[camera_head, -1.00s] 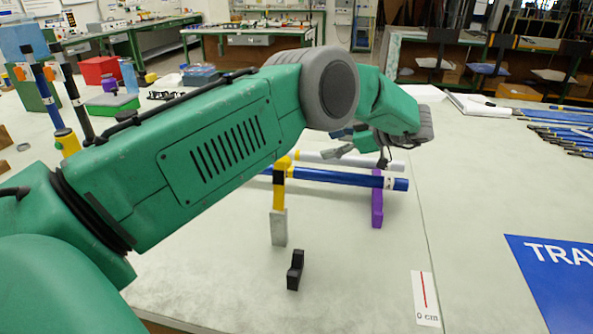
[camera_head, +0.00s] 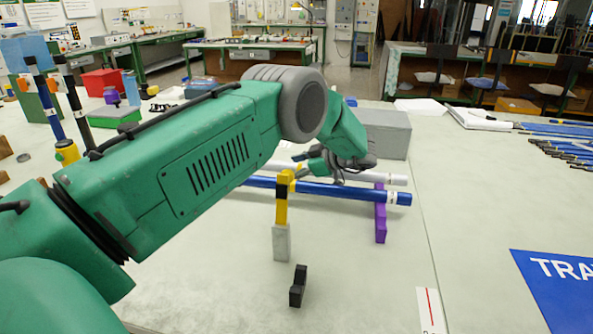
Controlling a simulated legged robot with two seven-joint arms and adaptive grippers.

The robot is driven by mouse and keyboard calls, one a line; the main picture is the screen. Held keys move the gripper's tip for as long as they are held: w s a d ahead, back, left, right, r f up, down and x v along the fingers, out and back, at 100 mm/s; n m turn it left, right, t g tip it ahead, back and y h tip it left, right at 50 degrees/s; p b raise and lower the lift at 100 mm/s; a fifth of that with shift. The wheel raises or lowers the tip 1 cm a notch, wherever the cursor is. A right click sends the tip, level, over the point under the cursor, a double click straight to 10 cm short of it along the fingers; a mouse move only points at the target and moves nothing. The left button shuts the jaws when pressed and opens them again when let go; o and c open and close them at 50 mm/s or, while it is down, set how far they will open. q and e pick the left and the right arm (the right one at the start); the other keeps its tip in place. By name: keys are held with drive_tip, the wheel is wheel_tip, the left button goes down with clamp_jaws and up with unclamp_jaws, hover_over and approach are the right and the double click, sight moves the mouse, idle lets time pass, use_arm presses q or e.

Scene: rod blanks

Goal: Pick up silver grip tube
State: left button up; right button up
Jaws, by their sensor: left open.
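A pale silver-white tube (camera_head: 388,179), which looks like the silver grip tube, lies roughly level behind a blue tube (camera_head: 345,192). Both appear to rest across a yellow-and-grey stand (camera_head: 281,215) and a purple stand (camera_head: 380,222). My left arm comes in from the left and bends down at the wrist. My left gripper (camera_head: 304,164) is open and empty, close to the silver tube near the yellow stand's top. The gripper covers part of the tube; I cannot tell whether they touch. My right gripper is not in view.
A small black bracket (camera_head: 298,286) stands in front of the yellow stand. A grey box (camera_head: 388,135) sits behind the wrist. Several blue rods (camera_head: 565,150) lie at the right, and a blue sign (camera_head: 555,285) lies at front right. The table between is clear.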

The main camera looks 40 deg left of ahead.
use_arm(q)
drive_tip(key=shift+a+f, duration=0.15)
drive_tip(key=shift+a, duration=0.15)
drive_tip(key=shift+s+d, duration=0.1)
drive_tip(key=shift+d, duration=0.1)
drive_tip(key=shift+c, duration=1.3)
drive_tip(key=shift+d, duration=0.1)
clamp_jaws()
drive_tip(key=shift+r, duration=0.2)
